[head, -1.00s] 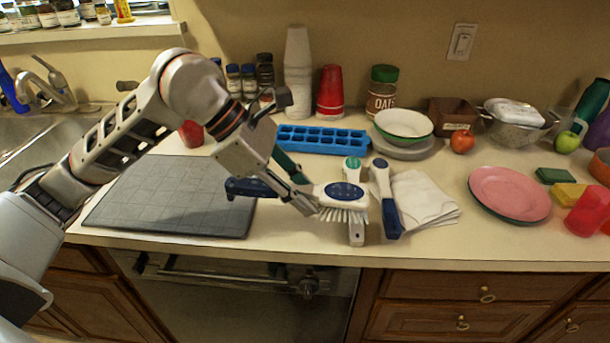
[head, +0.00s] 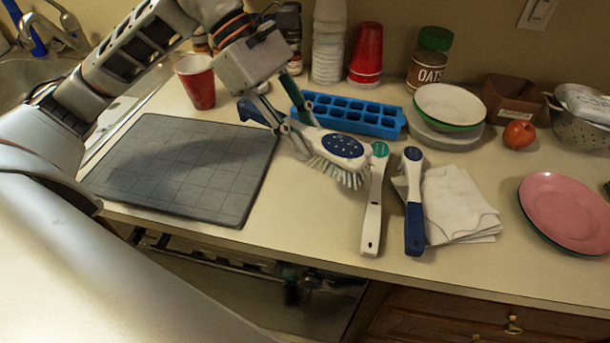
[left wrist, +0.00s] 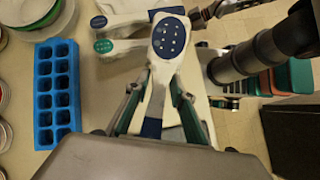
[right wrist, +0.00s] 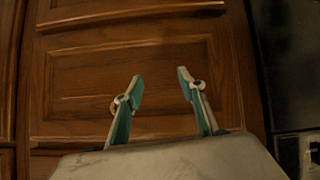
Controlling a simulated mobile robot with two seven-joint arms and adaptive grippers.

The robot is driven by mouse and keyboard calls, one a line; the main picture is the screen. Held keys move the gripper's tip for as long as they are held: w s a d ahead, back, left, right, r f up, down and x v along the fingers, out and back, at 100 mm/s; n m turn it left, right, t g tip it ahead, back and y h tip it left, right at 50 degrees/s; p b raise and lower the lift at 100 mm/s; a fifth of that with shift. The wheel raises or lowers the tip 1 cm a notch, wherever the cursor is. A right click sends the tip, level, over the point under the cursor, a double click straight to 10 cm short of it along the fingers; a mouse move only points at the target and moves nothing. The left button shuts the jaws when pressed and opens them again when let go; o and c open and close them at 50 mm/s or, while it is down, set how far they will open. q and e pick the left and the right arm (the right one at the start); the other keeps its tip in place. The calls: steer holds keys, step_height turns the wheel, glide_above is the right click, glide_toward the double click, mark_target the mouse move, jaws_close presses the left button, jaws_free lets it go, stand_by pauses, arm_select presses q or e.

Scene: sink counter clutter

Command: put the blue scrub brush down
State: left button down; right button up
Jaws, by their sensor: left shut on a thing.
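The blue scrub brush (head: 343,146) has a white head with a dark blue oval pad, white bristles and a dark blue handle. My left gripper (head: 297,122) is shut on it, between head and handle. The bristles face down over the counter; I cannot tell whether they touch it. In the left wrist view the brush head (left wrist: 169,37) extends beyond the fingers (left wrist: 156,90). My right gripper (right wrist: 158,82) shows only in the right wrist view, open and empty in front of wooden cabinet fronts.
A green-dotted utensil (head: 372,205) and a blue-handled one (head: 414,205) lie right of the brush, by a white cloth (head: 460,205). A blue ice tray (head: 350,112) lies behind. A grey mat (head: 185,165) is left. Bare counter (head: 305,225) lies in front.

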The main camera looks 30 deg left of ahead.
mark_target(256, 111)
arm_select(q)
step_height(256, 111, down, 10)
steer(key=shift+w+f, duration=0.1)
steer(key=shift+f, duration=0.1)
stand_by(0.3)
steer(key=shift+f+b, duration=0.25)
steer(key=shift+b, duration=0.15)
steer(key=c, duration=1.8)
jaws_free()
steer(key=shift+c, duration=0.2)
steer(key=shift+o, duration=0.6)
steer(key=shift+r+p, duration=0.3)
steer(key=shift+r, duration=0.15)
steer(key=v, duration=1.1)
steer(key=shift+a+r, duration=0.2)
steer(key=shift+a, duration=0.05)
